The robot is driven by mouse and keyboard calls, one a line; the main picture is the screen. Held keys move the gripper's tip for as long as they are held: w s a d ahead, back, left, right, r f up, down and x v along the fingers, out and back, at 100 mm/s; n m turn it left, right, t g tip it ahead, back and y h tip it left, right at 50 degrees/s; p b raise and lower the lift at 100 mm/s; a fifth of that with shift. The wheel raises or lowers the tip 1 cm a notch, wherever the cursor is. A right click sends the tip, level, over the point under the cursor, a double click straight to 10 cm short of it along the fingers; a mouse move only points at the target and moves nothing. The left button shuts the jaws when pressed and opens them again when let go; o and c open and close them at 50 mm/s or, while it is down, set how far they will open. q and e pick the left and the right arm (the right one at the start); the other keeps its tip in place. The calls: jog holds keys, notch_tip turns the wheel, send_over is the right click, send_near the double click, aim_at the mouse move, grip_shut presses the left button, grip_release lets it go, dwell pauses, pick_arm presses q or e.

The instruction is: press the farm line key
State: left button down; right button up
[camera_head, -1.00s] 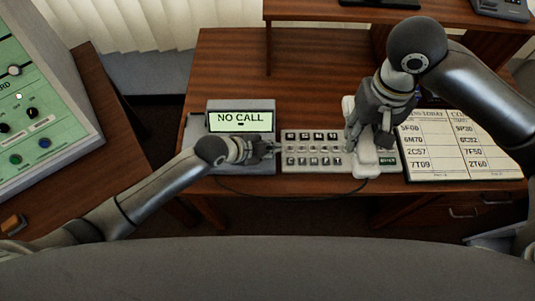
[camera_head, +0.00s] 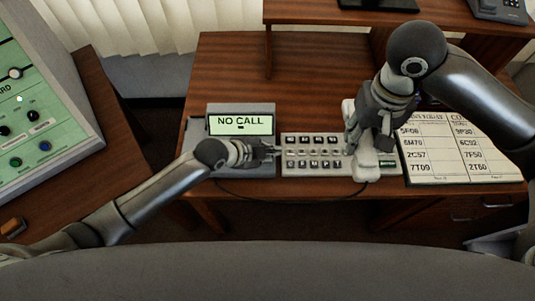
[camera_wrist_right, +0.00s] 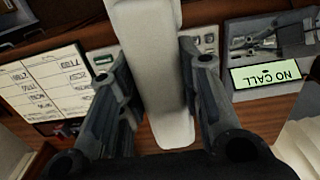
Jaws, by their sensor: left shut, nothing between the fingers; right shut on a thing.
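The key panel (camera_head: 311,139) lies on the desk with rows of small keys, several dark and several pale. Its key labels are too small to read, so I cannot tell which is the farm line key. A display (camera_head: 240,123) left of it reads "NO CALL". My left gripper (camera_head: 273,150) is shut and empty at the panel's left edge, by the display unit. My right gripper (camera_head: 372,138) is shut on a white handset (camera_head: 366,168) over the panel's right part. The handset also shows between the fingers in the right wrist view (camera_wrist_right: 160,75) and hides some keys.
A printed code sheet (camera_head: 440,175) lies right of the panel. A green control board (camera_head: 40,110) stands at the left. A raised shelf (camera_head: 330,14) with a phone (camera_head: 498,10) is at the back. The desk (camera_head: 240,75) behind the display is clear.

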pick_arm(q)
jog(key=shift+f, duration=0.1)
dwell(0.3)
jog(key=shift+f, duration=0.3)
pick_arm(e)
jog(key=shift+f, duration=0.2)
pick_arm(q)
jog(key=shift+f+b, duration=0.4)
jog(key=shift+b, duration=0.05)
pick_arm(e)
jog(key=shift+f, duration=0.25)
dwell(0.3)
pick_arm(q)
jog(key=shift+r+p, duration=0.8)
pick_arm(e)
jog(key=shift+r, duration=0.8)
pick_arm(q)
jog(key=shift+r, duration=0.15)
pick_arm(e)
jog(key=shift+r, duration=0.1)
